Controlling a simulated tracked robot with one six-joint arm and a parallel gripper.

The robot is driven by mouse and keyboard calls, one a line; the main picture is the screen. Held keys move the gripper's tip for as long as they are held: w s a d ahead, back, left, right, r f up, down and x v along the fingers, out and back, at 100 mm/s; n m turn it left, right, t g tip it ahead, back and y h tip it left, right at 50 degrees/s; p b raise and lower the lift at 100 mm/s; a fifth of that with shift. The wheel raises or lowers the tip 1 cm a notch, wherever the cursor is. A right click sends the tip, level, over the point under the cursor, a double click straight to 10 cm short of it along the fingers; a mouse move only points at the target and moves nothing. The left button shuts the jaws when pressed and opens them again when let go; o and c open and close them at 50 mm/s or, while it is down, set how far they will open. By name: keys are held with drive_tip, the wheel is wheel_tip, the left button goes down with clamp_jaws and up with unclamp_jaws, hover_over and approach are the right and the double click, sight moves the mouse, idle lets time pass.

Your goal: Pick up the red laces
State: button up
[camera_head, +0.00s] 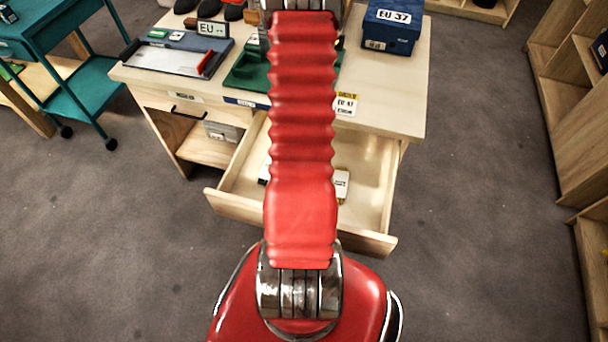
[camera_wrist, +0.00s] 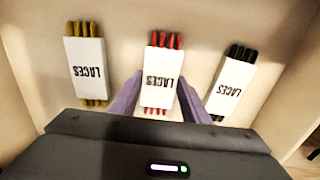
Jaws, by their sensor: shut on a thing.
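The red laces (camera_wrist: 161,78) are a bundle of red strands in a white sleeve marked LACES. They show in the middle of the wrist view, inside the drawer. My gripper (camera_wrist: 160,92) has its two purple fingers on either side of the sleeve and is shut on it. I cannot tell whether the pack is lifted off the drawer floor. In the head view my red arm hides the gripper and the red laces.
Yellow laces (camera_wrist: 87,66) lie left of the red ones and black laces (camera_wrist: 233,84) lie right. The open drawer (camera_head: 372,190) has wooden walls. Above it the tabletop (camera_head: 405,100) holds a blue EU 37 box (camera_head: 393,27) and a tray (camera_head: 175,55).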

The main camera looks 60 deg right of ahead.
wheel_tip(320, 180, up, 10)
idle(0.7)
idle(0.5)
